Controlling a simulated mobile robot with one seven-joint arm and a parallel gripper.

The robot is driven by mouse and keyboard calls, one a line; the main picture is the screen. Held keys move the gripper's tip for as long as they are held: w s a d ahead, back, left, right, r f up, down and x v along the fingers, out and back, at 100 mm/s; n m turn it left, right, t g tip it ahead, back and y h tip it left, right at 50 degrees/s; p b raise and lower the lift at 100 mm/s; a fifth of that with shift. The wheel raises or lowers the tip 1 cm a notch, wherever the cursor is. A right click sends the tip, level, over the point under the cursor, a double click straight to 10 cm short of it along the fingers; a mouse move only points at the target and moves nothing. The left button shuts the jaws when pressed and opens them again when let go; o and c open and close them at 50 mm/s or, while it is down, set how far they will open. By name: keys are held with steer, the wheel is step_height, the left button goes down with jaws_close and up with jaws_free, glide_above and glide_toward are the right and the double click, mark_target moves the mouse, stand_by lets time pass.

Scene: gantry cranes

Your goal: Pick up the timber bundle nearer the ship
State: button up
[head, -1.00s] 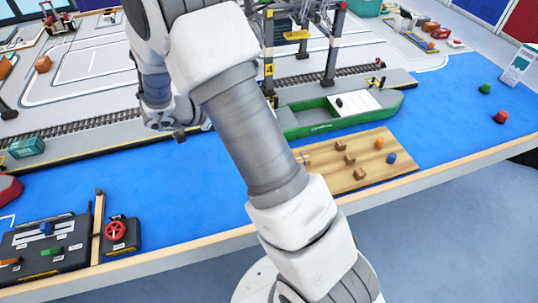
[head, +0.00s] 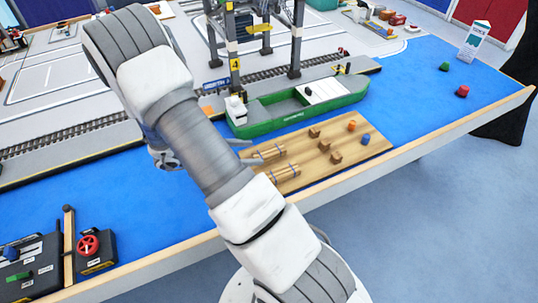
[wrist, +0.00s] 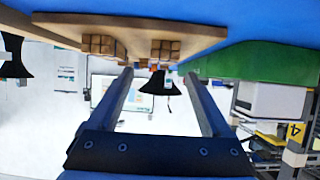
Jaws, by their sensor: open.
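Two timber bundles lie on a wooden board (head: 345,150) in the head view. The one nearer the green ship (head: 290,106) is the upper bundle (head: 268,153); the other bundle (head: 283,172) lies below it, nearer the table's front edge. In the wrist view, which looks upside down, the ship-side bundle (wrist: 165,50) shows end-on between the fingers of my gripper (wrist: 158,75), and the other bundle (wrist: 103,45) is to its left. My gripper is open and empty, apart from both bundles. In the head view my arm mostly hides it, left of the board.
Wooden blocks (head: 336,157), an orange piece (head: 351,126) and a blue piece (head: 365,140) stand on the board's right part. The ship lies close behind the board, with a crane (head: 234,64) behind it.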

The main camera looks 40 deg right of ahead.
mark_target(265, 152)
steer(key=shift+b+x, duration=0.65)
steer(key=shift+x, duration=2.35)
steer(key=shift+w+f, duration=0.1)
steer(key=shift+w, duration=0.15)
jaws_close()
